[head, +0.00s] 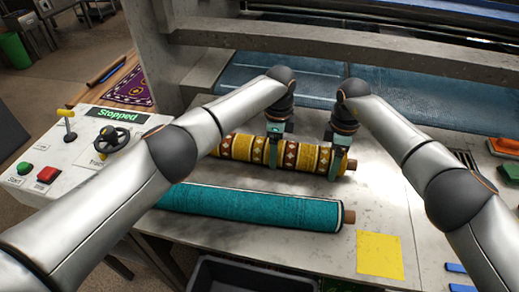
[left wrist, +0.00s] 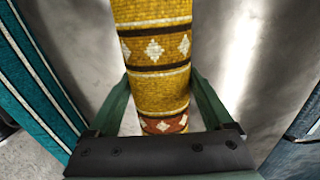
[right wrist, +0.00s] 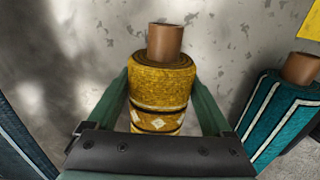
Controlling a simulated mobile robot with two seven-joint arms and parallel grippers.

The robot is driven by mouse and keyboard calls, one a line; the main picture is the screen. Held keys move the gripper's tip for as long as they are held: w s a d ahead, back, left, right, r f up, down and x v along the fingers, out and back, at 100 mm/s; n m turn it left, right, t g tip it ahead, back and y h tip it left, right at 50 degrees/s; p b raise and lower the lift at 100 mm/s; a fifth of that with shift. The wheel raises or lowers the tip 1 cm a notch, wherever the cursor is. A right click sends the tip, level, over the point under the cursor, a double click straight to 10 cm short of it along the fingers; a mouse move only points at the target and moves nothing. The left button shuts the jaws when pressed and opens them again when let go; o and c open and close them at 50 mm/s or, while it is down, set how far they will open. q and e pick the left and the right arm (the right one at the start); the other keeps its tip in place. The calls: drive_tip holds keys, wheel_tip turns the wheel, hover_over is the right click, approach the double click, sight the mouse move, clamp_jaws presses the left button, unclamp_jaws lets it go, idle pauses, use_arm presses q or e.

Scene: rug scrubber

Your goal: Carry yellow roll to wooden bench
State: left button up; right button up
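The yellow roll (head: 242,148), patterned with white diamonds and dark bands around a brown core, lies across the grey stone table, behind the teal roll. My left gripper (head: 273,152) straddles its middle; the left wrist view shows the roll (left wrist: 153,55) between the fingers, tips against its sides. My right gripper (head: 338,160) straddles it near its right end; the right wrist view shows the roll (right wrist: 160,85) and core end between the fingers. Both look shut on it. Whether the roll is clear of the table cannot be told. A wooden bench (head: 125,75) is at upper left.
A teal roll (head: 255,207) lies in front of the yellow one. A yellow square (head: 379,254) is on the table at right. A control panel (head: 75,150) reading "Stopped" stands left. A purple rug (head: 132,88) lies on the bench. A concrete post (head: 152,40) stands between bench and machine.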

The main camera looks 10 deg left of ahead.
use_arm(q)
clamp_jaws()
use_arm(e)
clamp_jaws()
use_arm(q)
drive_tip(key=shift+r, duration=0.1)
use_arm(e)
drive_tip(key=shift+r, duration=0.1)
